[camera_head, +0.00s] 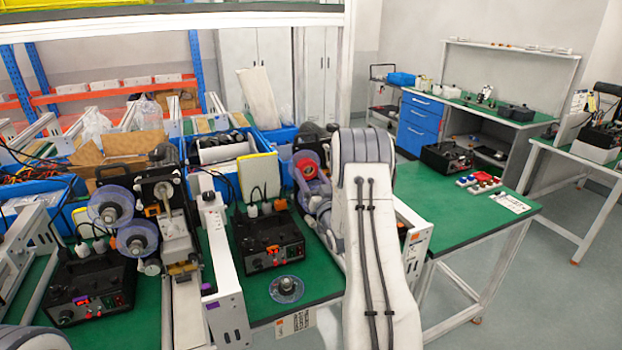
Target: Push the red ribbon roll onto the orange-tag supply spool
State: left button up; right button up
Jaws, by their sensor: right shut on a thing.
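The red ribbon roll (308,169) is at the middle of the view, in front of a pale purple disc (303,157) on the coder that my right arm partly covers. My right gripper (314,181) is shut on the red roll. Whether the roll is around a spool or only in front of it, I cannot tell. The orange-tag supply spool cannot be made out for sure; the disc behind the roll may be part of it. An orange tag (401,226) shows on the white rail right of my arm. My left gripper is out of view.
Another coder on the left carries two translucent purple spools (110,203) (137,239). A loose spool (286,289) lies on the green table by a black control box (268,238). Blue crates (222,149) stand behind.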

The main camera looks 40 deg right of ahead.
jog(key=shift+w, duration=0.3)
jog(key=o, duration=1.2)
jog(key=shift+o, duration=0.2)
jog(key=shift+s+f+b, duration=0.2)
jog(key=shift+s+b, duration=0.15)
jog(key=shift+s, duration=0.1)
jog(key=b+v, duration=0.3)
jog(key=v, duration=0.6)
jog(key=shift+s, duration=0.25)
jog(key=shift+a, duration=0.25)
